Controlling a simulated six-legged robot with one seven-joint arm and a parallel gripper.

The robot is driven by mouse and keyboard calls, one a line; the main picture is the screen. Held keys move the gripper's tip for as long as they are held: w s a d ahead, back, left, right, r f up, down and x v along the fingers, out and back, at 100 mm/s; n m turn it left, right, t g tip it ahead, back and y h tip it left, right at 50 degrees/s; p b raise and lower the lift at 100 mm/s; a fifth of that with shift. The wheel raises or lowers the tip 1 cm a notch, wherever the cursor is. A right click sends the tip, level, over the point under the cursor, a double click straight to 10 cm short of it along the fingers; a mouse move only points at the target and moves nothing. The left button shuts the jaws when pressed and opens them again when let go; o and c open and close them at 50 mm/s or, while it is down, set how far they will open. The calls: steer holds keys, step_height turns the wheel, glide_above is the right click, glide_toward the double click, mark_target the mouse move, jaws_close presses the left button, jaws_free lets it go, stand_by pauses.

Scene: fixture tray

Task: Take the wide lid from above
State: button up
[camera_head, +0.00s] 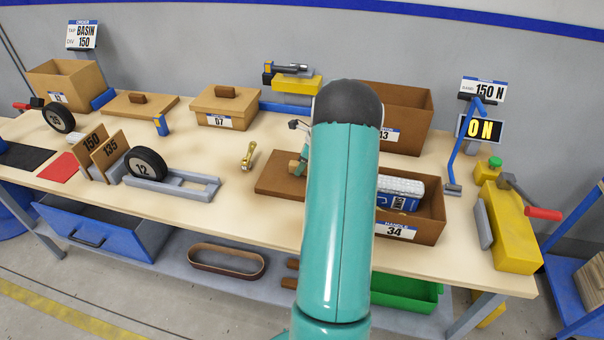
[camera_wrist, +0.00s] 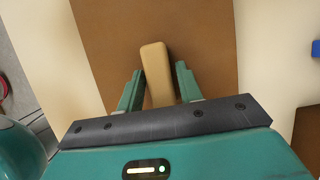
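The wide brown lid (camera_head: 276,187) lies flat on the workbench beside the open box marked 34; my arm hides its right part. In the wrist view the lid (camera_wrist: 205,35) fills the middle, with a pale wooden bar handle (camera_wrist: 156,72) on top. My gripper (camera_wrist: 160,76) is above the lid, its fingers on either side of the handle with narrow gaps. It is open and does not hold the handle. In the head view the handle (camera_head: 295,168) shows just left of my arm, under the gripper.
Box 34 (camera_head: 420,232), holding a blue-and-white item (camera_head: 400,192), stands right of the lid. A brass fitting (camera_head: 248,155) and a grey stand with wheel 12 (camera_head: 147,165) are to the left.

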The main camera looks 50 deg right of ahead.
steer(key=c, duration=0.7)
steer(key=shift+o, duration=0.2)
steer(key=shift+r, duration=0.15)
step_height(320, 180, up, 18)
step_height(320, 180, up, 16)
stand_by(1.2)
